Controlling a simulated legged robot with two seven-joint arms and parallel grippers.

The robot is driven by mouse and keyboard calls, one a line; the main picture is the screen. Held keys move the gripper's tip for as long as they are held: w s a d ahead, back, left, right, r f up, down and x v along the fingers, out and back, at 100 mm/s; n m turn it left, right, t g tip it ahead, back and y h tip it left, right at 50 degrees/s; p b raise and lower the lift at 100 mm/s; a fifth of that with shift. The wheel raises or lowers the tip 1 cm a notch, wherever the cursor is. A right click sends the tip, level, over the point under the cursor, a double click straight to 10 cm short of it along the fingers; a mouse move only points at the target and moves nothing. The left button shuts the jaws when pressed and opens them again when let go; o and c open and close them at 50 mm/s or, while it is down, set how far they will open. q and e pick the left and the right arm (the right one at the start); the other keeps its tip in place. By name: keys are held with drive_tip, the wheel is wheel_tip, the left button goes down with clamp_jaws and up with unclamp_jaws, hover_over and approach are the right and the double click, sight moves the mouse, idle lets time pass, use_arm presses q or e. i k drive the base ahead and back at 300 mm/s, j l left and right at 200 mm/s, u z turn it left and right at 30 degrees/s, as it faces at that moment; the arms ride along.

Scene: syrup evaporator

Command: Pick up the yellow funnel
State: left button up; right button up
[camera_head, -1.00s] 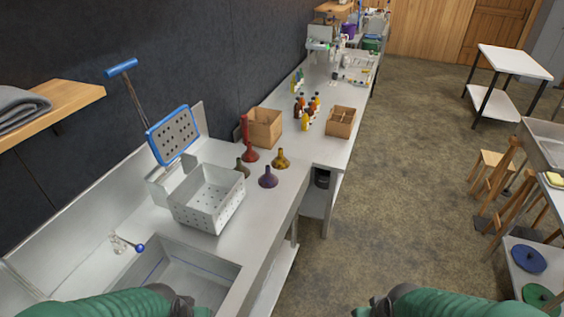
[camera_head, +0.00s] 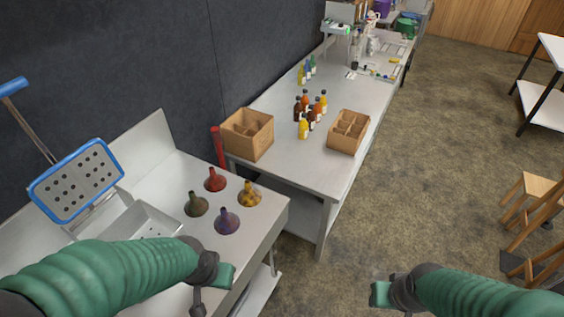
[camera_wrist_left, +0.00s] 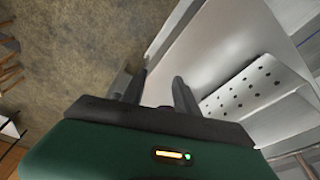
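The yellow funnel (camera_head: 249,195) stands spout-up near the right end of the steel counter (camera_head: 262,235), at the right of a group of funnels. A purple funnel (camera_head: 227,221), a dark olive funnel (camera_head: 196,204) and a red funnel (camera_head: 215,180) stand beside it. My left gripper (camera_head: 212,288) is in front of the funnels, nearer to me and apart from them. In the left wrist view its two fingers (camera_wrist_left: 156,84) are spread with nothing between them. No funnel is clear in that view. My right gripper (camera_head: 380,293) is over the floor at the right; its fingers are not distinguishable.
A blue-framed perforated press (camera_head: 77,182) is farther left. Beyond, a table holds cardboard boxes (camera_head: 247,133) (camera_head: 348,131) and several bottles (camera_head: 303,128).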

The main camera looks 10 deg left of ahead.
sight(249, 196)
drive_tip(key=i+l+u, duration=0.15)
drive_tip(key=i+l, duration=0.15)
drive_tip(key=i+l+u, duration=0.2)
drive_tip(key=i+l, duration=0.15)
drive_tip(key=i+l+u, duration=0.15)
drive_tip(key=i+l, duration=0.2)
drive_tip(key=i+l+u, duration=0.2)
drive_tip(key=l, duration=0.3)
drive_tip(key=i+l+u, duration=0.15)
drive_tip(key=i+l, duration=0.2)
drive_tip(key=l, duration=0.15)
drive_tip(key=u, duration=0.4)
